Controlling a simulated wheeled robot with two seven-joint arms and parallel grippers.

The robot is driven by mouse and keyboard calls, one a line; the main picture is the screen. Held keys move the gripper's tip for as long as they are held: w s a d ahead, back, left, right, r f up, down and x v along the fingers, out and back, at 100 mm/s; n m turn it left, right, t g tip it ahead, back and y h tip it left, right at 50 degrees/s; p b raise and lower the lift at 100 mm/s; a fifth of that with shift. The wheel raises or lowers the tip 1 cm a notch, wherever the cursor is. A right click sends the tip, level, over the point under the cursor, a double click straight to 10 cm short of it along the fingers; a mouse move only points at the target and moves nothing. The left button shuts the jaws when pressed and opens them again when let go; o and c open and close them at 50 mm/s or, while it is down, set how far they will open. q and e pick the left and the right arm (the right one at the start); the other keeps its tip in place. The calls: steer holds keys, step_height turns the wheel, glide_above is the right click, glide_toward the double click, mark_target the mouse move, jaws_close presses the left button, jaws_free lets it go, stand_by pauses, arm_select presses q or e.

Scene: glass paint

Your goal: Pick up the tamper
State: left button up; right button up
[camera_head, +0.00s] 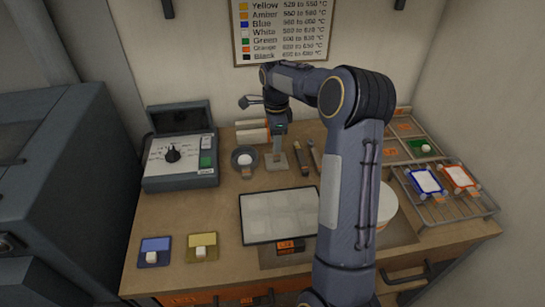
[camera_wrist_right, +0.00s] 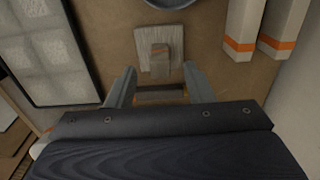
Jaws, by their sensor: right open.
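The tamper (camera_head: 277,163) appears to be the pale piece with a flat square base and a narrow upright handle, standing on the wooden bench. It also shows in the right wrist view (camera_wrist_right: 147,35), ahead of the fingertips. My right gripper (camera_head: 278,132) hangs directly above it, pointing down. In the right wrist view the gripper (camera_wrist_right: 158,87) is open, its two fingers apart. A brown block shows between the fingers; I cannot tell whether it belongs to the tamper. No hold on the tamper is visible. My left gripper is out of view.
A dark bowl (camera_head: 244,165) stands just left of the tamper, with white and orange cylinders (camera_head: 251,136) behind. Wooden tools (camera_head: 300,158) lie to the right. A framed panel (camera_head: 280,216) lies in front. A control box (camera_head: 179,160) stands left; a rack (camera_head: 441,212) is at right.

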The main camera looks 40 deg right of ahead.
step_height(320, 180, down, 4)
steer(key=shift+d+f+p, duration=0.1)
steer(key=shift+d+p, duration=0.05)
steer(key=shift+p, duration=0.25)
jaws_close()
